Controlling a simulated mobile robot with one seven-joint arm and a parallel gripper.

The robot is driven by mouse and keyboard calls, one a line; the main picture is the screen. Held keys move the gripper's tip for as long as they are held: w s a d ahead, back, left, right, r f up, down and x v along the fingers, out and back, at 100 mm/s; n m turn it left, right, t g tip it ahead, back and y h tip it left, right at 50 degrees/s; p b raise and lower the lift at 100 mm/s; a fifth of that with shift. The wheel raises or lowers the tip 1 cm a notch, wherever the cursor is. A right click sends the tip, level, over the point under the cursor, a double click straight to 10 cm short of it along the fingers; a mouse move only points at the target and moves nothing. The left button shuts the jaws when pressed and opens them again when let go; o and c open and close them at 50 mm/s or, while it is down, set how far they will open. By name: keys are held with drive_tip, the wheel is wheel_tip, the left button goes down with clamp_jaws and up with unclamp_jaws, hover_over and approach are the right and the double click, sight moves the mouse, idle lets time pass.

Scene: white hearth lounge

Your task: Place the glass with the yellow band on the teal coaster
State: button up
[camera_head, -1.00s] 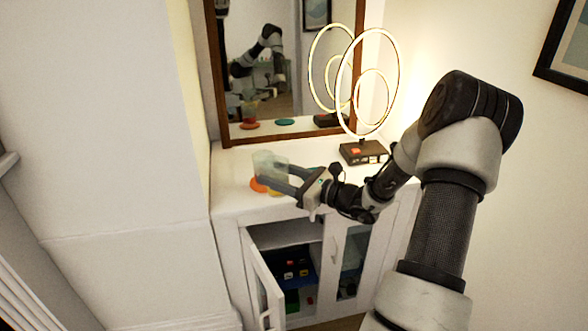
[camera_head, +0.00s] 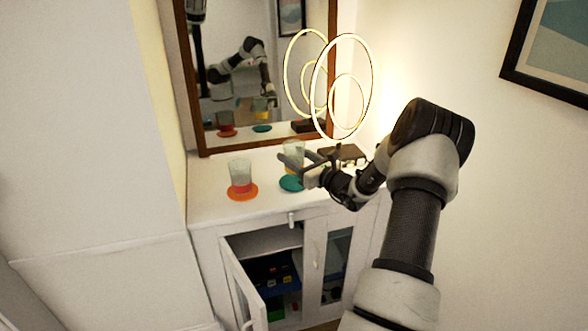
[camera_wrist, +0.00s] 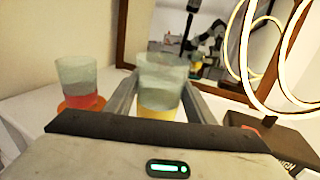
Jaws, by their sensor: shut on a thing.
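The glass with the yellow band (camera_wrist: 160,88) is upright between the two fingers of my gripper (camera_wrist: 158,98) in the wrist view. In the head view this clear glass (camera_head: 293,151) is partly hidden by my gripper (camera_head: 298,158), which is shut on it. The teal coaster (camera_head: 291,184) lies flat on the white cabinet top, just below the held glass in the picture. The mirror shows a gap between the glass and the teal coaster, so the glass appears raised. The teal coaster is hidden in the wrist view.
A glass with a red band (camera_head: 240,177) stands on an orange coaster (camera_head: 241,192) to the left. A ring lamp (camera_head: 342,88) on a dark base stands at the back right. A framed mirror (camera_head: 262,70) is behind. A cabinet door (camera_head: 247,290) hangs open below.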

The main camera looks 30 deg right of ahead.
drive_tip(key=shift+f+b, duration=0.3)
drive_tip(key=shift+f, duration=1.45)
drive_tip(key=shift+f, duration=0.15)
drive_tip(key=o, duration=1.2)
drive_tip(key=shift+s, duration=0.2)
drive_tip(key=s, duration=0.4)
drive_tip(key=s+d+p, duration=0.1)
drive_tip(key=s, duration=0.6)
drive_tip(key=shift+s+d, duration=0.3)
drive_tip(key=shift+d, duration=0.05)
